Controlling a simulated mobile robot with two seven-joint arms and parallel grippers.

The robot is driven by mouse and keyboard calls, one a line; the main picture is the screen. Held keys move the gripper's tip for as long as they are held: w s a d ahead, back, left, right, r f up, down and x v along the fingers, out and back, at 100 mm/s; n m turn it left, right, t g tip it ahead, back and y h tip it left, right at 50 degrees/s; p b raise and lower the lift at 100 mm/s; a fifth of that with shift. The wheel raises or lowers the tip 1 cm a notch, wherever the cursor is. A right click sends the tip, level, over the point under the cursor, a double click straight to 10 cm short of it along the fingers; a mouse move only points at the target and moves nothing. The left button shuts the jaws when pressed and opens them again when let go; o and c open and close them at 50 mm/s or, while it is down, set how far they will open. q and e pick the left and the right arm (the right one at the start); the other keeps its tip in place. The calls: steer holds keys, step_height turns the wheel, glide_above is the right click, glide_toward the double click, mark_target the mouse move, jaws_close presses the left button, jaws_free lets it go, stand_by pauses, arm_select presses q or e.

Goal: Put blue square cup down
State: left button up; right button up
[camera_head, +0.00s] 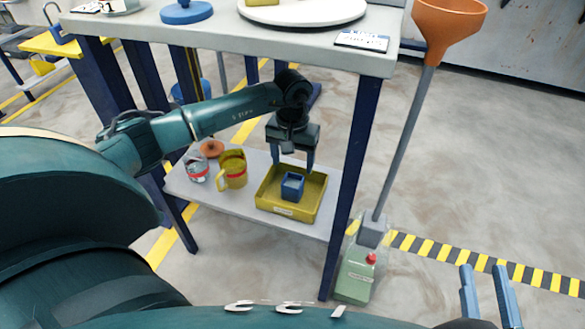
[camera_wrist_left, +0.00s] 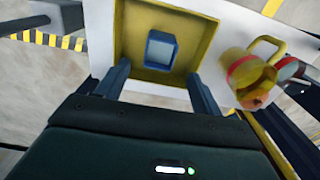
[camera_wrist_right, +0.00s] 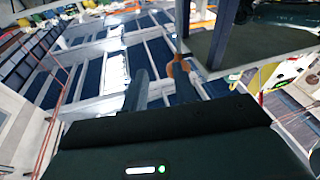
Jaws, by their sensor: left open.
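The blue square cup (camera_head: 292,186) stands upright in the yellow square tray (camera_head: 312,213) on the lower shelf. In the left wrist view the cup (camera_wrist_left: 161,50) sits inside the tray (camera_wrist_left: 183,79), ahead of the fingertips. My left gripper (camera_head: 292,166) is open just above the cup, with a finger on either side and nothing between them. It also shows in the left wrist view (camera_wrist_left: 158,74). My right gripper (camera_head: 484,268) is open and empty at the lower right, away from the shelf. It also shows in the right wrist view (camera_wrist_right: 156,78).
A yellow jug (camera_head: 234,173), a clear jar with a red band (camera_head: 196,167) and a brown-topped item (camera_head: 211,148) stand left of the tray. The tabletop (camera_head: 230,30) spans above the shelf.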

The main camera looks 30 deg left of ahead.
arm_select(q)
step_height(320, 180, up, 4)
steer(key=shift+p, duration=0.4)
stand_by(0.3)
